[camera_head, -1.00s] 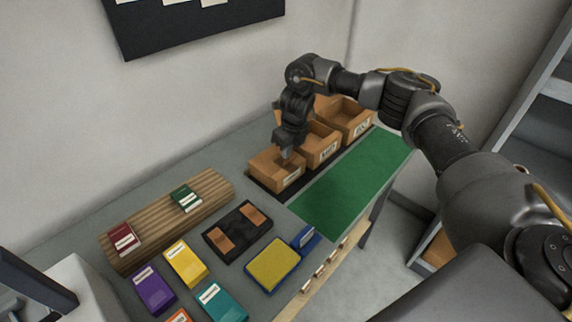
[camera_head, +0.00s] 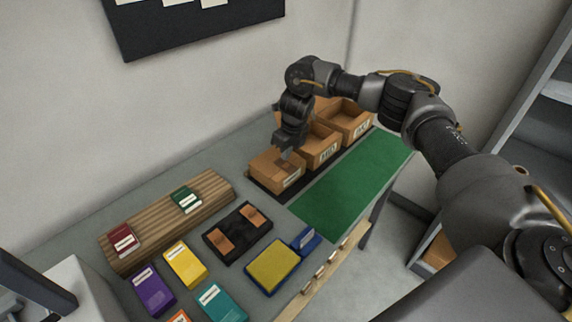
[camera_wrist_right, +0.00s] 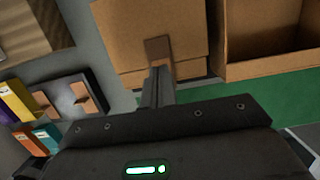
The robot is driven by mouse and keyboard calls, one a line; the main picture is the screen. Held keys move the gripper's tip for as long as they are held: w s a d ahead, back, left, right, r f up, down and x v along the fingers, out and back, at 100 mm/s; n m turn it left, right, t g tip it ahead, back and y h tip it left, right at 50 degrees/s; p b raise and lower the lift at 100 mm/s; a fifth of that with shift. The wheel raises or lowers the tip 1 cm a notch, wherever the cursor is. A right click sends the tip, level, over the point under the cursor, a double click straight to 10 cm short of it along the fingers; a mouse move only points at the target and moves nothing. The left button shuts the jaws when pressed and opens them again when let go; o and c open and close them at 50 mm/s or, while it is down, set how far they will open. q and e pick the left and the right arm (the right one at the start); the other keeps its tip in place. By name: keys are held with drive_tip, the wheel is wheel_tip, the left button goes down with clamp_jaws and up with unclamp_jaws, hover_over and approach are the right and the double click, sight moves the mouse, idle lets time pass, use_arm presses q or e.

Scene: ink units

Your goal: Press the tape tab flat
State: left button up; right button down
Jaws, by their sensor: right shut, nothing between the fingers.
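The tape tab (camera_wrist_right: 158,50) is a small darker brown strip on the closed top of the nearest cardboard box (camera_wrist_right: 185,15), at its near edge. In the head view this box (camera_head: 265,170) is the front one of the row, and the tab (camera_head: 286,166) shows as a small dark patch. My right gripper (camera_head: 286,153) points down over the box top. In the wrist view its shut, empty fingers (camera_wrist_right: 161,70) overlap the tab's lower end. I cannot tell whether they touch it. My left gripper is not in view.
Two open cardboard boxes (camera_head: 323,153) stand behind the closed one on a dark strip. A green mat (camera_head: 350,190) lies beside them. A wooden block (camera_head: 160,225), colored ink units (camera_head: 186,264), a black tray (camera_head: 235,247) and a yellow-topped pad (camera_head: 272,266) fill the table's front.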

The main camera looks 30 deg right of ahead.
wheel_tip(320, 180, up, 7)
drive_tip(key=p, duration=0.4)
